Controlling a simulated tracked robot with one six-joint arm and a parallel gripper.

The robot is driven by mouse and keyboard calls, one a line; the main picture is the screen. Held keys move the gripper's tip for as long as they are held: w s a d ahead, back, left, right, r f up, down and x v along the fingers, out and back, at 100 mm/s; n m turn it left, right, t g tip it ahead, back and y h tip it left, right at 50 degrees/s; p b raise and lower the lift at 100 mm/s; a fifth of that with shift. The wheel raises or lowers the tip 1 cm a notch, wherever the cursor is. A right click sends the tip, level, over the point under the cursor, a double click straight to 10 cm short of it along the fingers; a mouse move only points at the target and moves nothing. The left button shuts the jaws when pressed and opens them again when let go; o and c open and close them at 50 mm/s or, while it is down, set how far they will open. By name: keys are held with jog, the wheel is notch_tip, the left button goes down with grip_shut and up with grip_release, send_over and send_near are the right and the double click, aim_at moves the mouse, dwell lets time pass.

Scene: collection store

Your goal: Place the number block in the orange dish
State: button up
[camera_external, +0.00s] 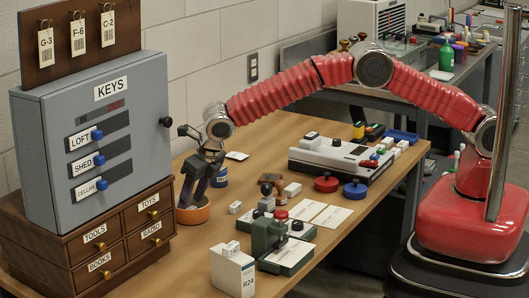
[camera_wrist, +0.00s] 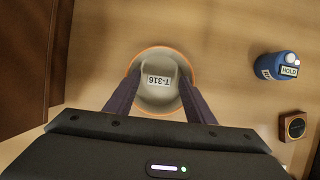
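The orange dish (camera_external: 193,215) stands on the table in front of the key cabinet. In the wrist view its orange rim (camera_wrist: 190,64) rings a grey inside. A small pale piece marked T-316 (camera_wrist: 159,80) shows within the rim; it may be the number block, but its full shape is unclear. My gripper (camera_external: 186,203) points down, with its dark fingers reaching to the dish. In the wrist view the fingers (camera_wrist: 158,84) are spread on either side of the marked piece, with space between them. I see no clear contact with it.
The key cabinet (camera_external: 105,135) on wooden drawers (camera_external: 100,240) stands close on the left. A blue jar (camera_wrist: 275,66) and a small dark wooden item (camera_wrist: 293,125) lie right of the dish. A white R24 block (camera_external: 232,272) and a green stamp device (camera_external: 268,236) stand in front.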

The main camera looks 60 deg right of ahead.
aim_at(193, 208)
jog(key=shift+o, duration=0.4)
jog(key=shift+r, duration=0.1)
notch_tip(193, 208, up, 7)
dwell(0.8)
dwell(0.5)
jog(key=s+d+r+m, duration=0.4)
jog(key=d+r+m, duration=0.2)
jog(key=d+r, duration=0.35)
jog(key=s+d+r+m, duration=0.4)
jog(key=d+r+m, duration=0.3)
jog(key=d+r, duration=0.3)
jog(key=s+d+r+m, duration=0.4)
jog(key=s+d+m, duration=0.5)
jog(key=s+d, duration=0.4)
jog(key=s+d+f+m, duration=0.1)
jog(key=s+d+m, duration=0.2)
jog(key=s, duration=0.3)
jog(key=s+d+f+m, duration=0.2)
jog(key=s+d+m, duration=0.2)
jog(key=s+m, duration=0.2)
jog(key=s+d+f+m+t, duration=0.1)
jog(key=s+d+f+m, duration=0.1)
jog(key=s+m, duration=0.3)
jog(key=s+d, duration=0.1)
jog(key=s, duration=0.2)
jog(key=shift+s+d, duration=0.25)
